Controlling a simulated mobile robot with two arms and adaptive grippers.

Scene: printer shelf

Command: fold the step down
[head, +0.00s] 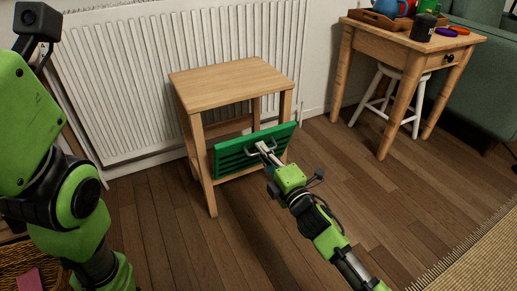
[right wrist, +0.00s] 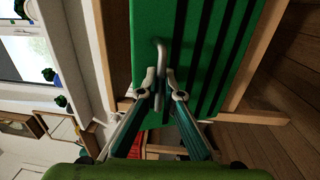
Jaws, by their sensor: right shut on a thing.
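The step is a green slatted panel (head: 230,158) with dark grooves, set in the lower front of a small wooden stand (head: 228,84). It looks tilted. In the right wrist view the panel (right wrist: 190,40) is close and the handle (right wrist: 160,58) runs between the fingertips of my right gripper (right wrist: 161,82). My left arm shows at the left edge of the head view, but its gripper is not in view.
A white radiator (head: 160,60) stands behind the stand. A wooden side table (head: 440,45) with a tray and cans is at the right, with a white stool (head: 390,95) under it. A wicker basket (head: 35,262) is at lower left. The floor (head: 170,245) in front is clear.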

